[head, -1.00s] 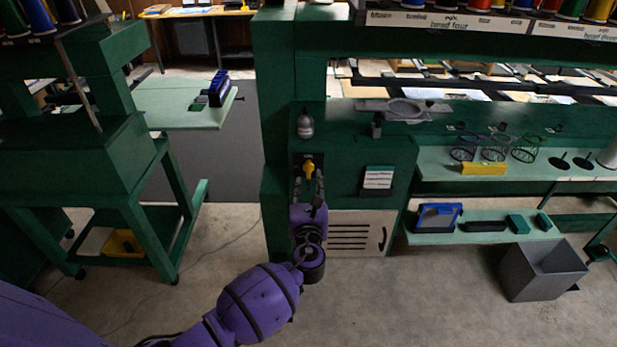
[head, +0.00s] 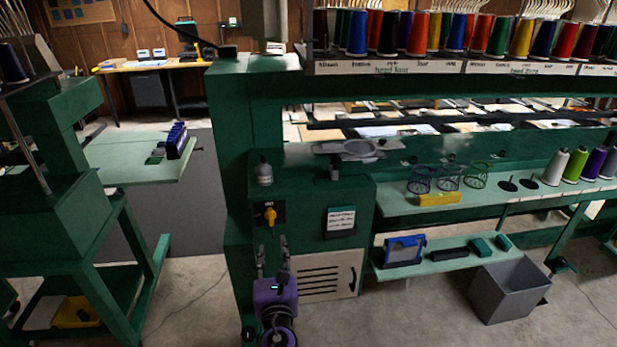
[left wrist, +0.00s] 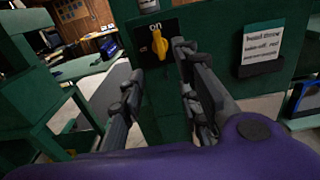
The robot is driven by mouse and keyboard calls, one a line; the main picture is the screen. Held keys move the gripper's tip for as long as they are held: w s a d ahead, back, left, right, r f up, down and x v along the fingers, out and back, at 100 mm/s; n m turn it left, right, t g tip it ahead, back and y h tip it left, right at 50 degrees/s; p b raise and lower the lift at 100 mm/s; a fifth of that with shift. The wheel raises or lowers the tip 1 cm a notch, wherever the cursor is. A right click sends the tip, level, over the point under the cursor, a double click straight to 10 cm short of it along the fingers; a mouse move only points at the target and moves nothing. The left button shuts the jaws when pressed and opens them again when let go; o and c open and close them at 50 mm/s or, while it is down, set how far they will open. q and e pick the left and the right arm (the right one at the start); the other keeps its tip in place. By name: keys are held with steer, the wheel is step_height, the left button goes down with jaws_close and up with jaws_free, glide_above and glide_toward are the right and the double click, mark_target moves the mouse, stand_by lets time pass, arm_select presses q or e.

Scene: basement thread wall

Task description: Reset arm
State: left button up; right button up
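My left gripper (head: 272,250) is in front of the green machine cabinet, its fingertips below the yellow rotary knob (head: 270,214). In the left wrist view the gripper (left wrist: 155,75) is open, with its two dark fingers well apart and nothing between them. The knob also shows there (left wrist: 159,43), on a black plate under the word ON, beyond the fingertips and apart from them. The knob's handle points roughly up and down. My right gripper is not in view.
A grey bin (head: 508,290) stands on the floor at right. A green stand (head: 75,225) is at left. Bare floor shows between stand and cabinet.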

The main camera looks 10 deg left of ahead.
arm_select(q)
steer(key=s+d+f+n+g+h, duration=0.25)
steer(key=f+n, duration=0.35)
steer(key=n, duration=0.3)
steer(key=s+d+f+n+g+h, duration=0.1)
steer(key=s+f+n+g+h, duration=0.25)
steer(key=n, duration=0.55)
steer(key=s+a+f+n, duration=0.2)
steer(key=s+f+n, duration=0.2)
steer(key=s, duration=0.5)
steer(key=s+a+f+n+g, duration=0.1)
steer(key=s+a+f+n, duration=0.1)
steer(key=s+f+n, duration=0.3)
steer(key=s+a+f+n+g, duration=0.1)
steer(key=s+f+n, duration=0.4)
steer(key=s, duration=0.8)
steer(key=shift+s+a+f+n+y, duration=0.2)
steer(key=shift+a+n+y, duration=0.1)
steer(key=shift+a, duration=0.15)
